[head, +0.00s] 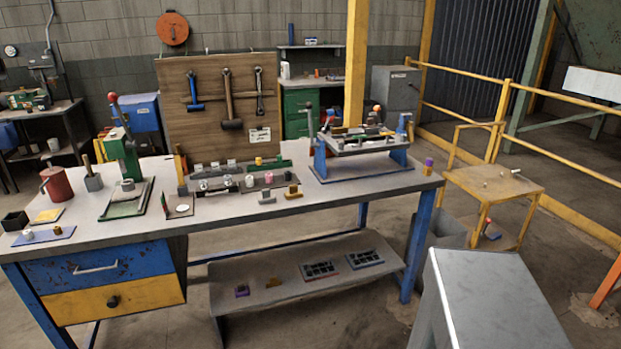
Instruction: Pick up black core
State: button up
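I cannot pick out a black core with certainty. Several small cylinders, some white, one pink (268,178) and one yellow (258,161), stand on and around dark fixtures in the middle of the workbench (232,208). Some dark parts among them are too small to tell apart. A small black open box (15,221) sits at the bench's left end. My gripper is not in view.
A green press (123,155) stands on the left of the bench and a blue-framed fixture (362,150) on the right. A tool board (222,105) rises behind. A grey metal surface (490,300) fills the lower right. A yellow table (490,182) stands beyond the bench's right end.

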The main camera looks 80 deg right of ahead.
aim_at(289, 173)
jog(key=u, duration=0.1)
jog(key=k, duration=0.95)
jog(key=z, duration=1.05)
jog(key=i, duration=1.1)
jog(key=z, duration=0.05)
